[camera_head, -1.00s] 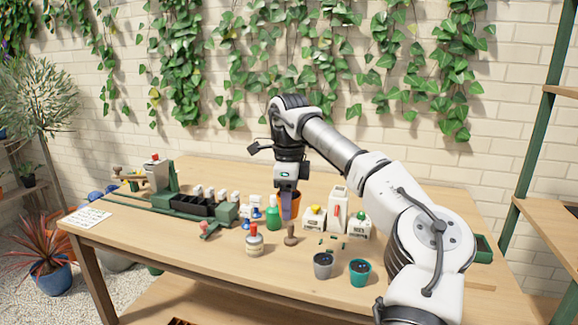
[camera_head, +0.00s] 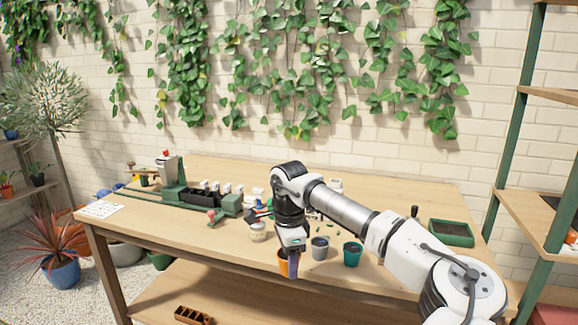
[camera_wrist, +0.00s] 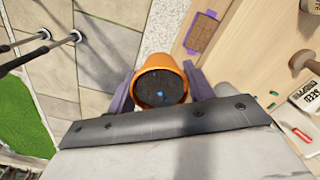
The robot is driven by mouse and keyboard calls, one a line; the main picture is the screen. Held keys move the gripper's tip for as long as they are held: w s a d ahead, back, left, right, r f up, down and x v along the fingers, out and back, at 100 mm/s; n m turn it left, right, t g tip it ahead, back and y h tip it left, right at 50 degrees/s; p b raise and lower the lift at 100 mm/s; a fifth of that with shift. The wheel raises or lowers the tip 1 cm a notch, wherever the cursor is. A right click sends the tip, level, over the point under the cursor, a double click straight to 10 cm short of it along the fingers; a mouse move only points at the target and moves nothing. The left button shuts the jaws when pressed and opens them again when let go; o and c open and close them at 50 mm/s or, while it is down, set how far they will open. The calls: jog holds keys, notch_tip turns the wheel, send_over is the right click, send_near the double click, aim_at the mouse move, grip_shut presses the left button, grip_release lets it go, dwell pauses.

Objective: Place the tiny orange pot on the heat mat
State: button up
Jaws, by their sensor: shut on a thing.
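The tiny orange pot (camera_head: 283,263) is held at the front edge of the table. In the wrist view the pot (camera_wrist: 162,72) shows an orange rim, dark soil and a small blue spot inside. My gripper (camera_head: 291,266) is shut on it; its purple fingers (camera_wrist: 160,93) are on both sides of the pot. Floor paving shows behind the pot in the wrist view. I cannot identify a heat mat for certain; a flat brown panel with purple corners (camera_wrist: 201,33) lies on wood in the wrist view.
A grey pot (camera_head: 320,248) and a teal pot (camera_head: 352,253) stand close right of my gripper. A cream jar (camera_head: 257,231) is to its left. A green tray (camera_head: 451,233) lies at the table's right end. The lower shelf (camera_head: 235,300) has bare room.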

jog(key=s+f+n, duration=0.4)
jog(key=f+n, duration=0.1)
jog(key=f, duration=0.9)
jog(key=s+f+n, duration=0.5)
jog(key=f, duration=1)
jog(key=s+f+n, duration=0.4)
jog(key=f+n, duration=0.1)
jog(key=f, duration=0.9)
jog(key=w+r, duration=0.1)
jog(key=r, duration=0.1)
jog(key=w+r, duration=0.2)
jog(key=shift+w+r, duration=0.25)
jog(key=shift+w, duration=0.05)
jog(key=s, duration=0.3)
jog(key=shift+s, duration=0.4)
